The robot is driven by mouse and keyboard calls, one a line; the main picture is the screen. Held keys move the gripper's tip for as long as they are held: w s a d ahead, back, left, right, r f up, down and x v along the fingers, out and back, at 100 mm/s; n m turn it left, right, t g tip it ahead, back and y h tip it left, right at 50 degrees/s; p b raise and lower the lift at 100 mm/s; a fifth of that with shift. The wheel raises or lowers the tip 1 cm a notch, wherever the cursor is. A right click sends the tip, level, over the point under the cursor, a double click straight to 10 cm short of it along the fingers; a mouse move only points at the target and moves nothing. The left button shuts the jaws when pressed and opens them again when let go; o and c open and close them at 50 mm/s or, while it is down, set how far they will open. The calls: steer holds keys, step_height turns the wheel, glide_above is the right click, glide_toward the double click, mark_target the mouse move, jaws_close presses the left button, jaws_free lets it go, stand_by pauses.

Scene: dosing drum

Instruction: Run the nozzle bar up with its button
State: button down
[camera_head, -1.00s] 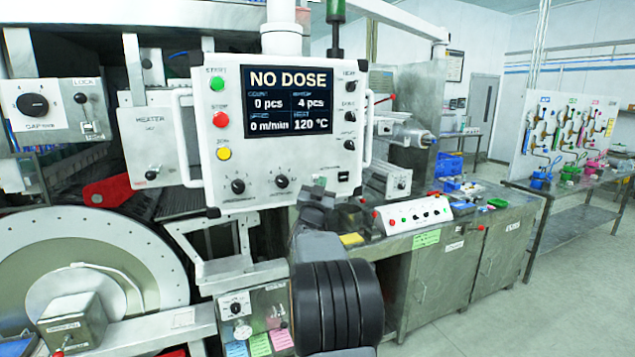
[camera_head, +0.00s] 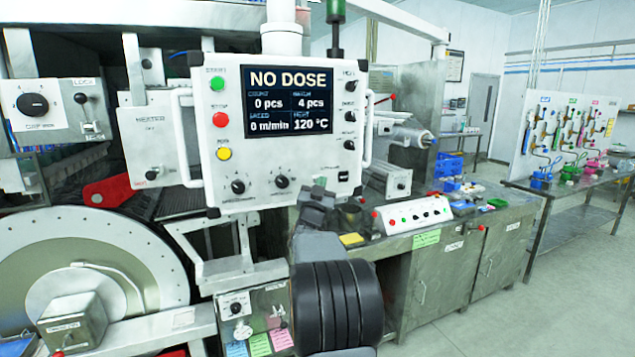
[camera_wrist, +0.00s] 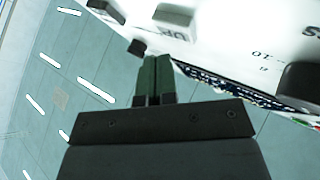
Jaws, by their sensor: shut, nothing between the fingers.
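A white control panel (camera_head: 285,120) hangs in front of my arm, with its screen reading NO DOSE. A small black-and-white button (camera_head: 343,176) sits at its lower right corner. In the wrist view a pale button (camera_wrist: 172,22) marked UP shows at the panel edge. My gripper (camera_head: 320,184) is just below and left of that corner in the head view. In the wrist view my gripper (camera_wrist: 155,62) is shut and empty, its dark green fingertips close to the UP button; whether they touch it I cannot tell. I cannot pick out the nozzle bar with certainty.
A black knob (camera_wrist: 300,82) stands out from the panel in the wrist view. A white handle (camera_head: 368,128) runs along the panel's right side. A sloped button box (camera_head: 418,213) stands on the metal bench to the right. A large drum (camera_head: 80,265) fills the lower left.

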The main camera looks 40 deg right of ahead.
steer(key=shift+w, duration=0.1)
stand_by(0.3)
steer(key=shift+w+d, duration=0.15)
steer(key=shift+w, duration=0.2)
steer(key=shift+w+d+b, duration=0.15)
steer(key=shift+w+b, duration=0.15)
steer(key=shift+w, duration=0.05)
stand_by(0.8)
steer(key=shift+s, duration=0.15)
steer(key=shift+s+a+b, duration=0.3)
steer(key=shift+s+b, duration=0.3)
steer(key=shift+b, duration=0.35)
steer(key=shift+s+a+b, duration=0.3)
steer(key=shift+s+b, duration=0.4)
steer(key=shift+s, duration=0.05)
steer(key=shift+s+a+b, duration=0.35)
steer(key=shift+s+b, duration=0.35)
steer(key=shift+s, duration=0.1)
steer(key=shift+s+a+b, duration=0.3)
steer(key=shift+s+b, duration=0.4)
steer(key=shift+s, duration=0.05)
